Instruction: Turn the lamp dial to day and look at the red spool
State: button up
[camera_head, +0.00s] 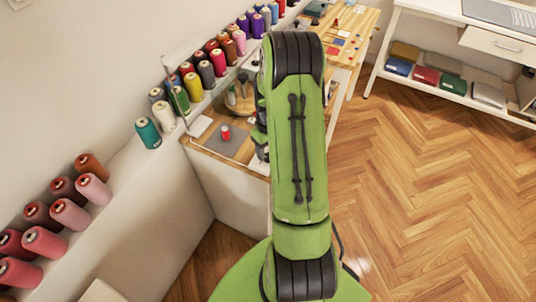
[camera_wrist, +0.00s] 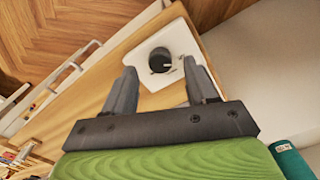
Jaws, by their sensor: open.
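In the wrist view a black round dial (camera_wrist: 160,60) with a light pointer mark sits on a white plate (camera_wrist: 150,98) on the wooden table. My gripper (camera_wrist: 160,67) is open, with its two grey fingers on either side of the dial in the picture. Nothing shows between the fingers except the dial beyond them; contact cannot be told. In the head view a small red spool (camera_head: 225,132) stands on a grey mat (camera_head: 222,146) on the table. Any day marking is too small to read.
Several coloured thread spools line the wall ledge, including a teal spool (camera_head: 148,133), which also shows in the wrist view (camera_wrist: 292,161). A yellow spool (camera_head: 193,86) stands behind the table (camera_head: 207,157). A white shelf (camera_head: 452,95) stands at right. The wooden floor (camera_head: 430,190) is clear.

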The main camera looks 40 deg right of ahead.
notch_tip(320, 180, down, 3)
jog(key=shift+r, duration=0.15)
jog(key=c, duration=1.1)
jog(key=shift+o, duration=0.2)
jog(key=shift+m, duration=0.3)
jog(key=m+b, duration=0.1)
jog(key=m, duration=0.3)
jog(key=shift+m+b, duration=0.3)
jog(key=m+b, duration=0.1)
jog(key=m, duration=0.4)
jog(key=m+b, duration=0.1)
jog(key=m, duration=0.4)
jog(key=shift+w+m, duration=0.1)
jog(key=shift+m, duration=0.3)
jog(key=m, duration=0.5)
jog(key=shift+m, duration=0.3)
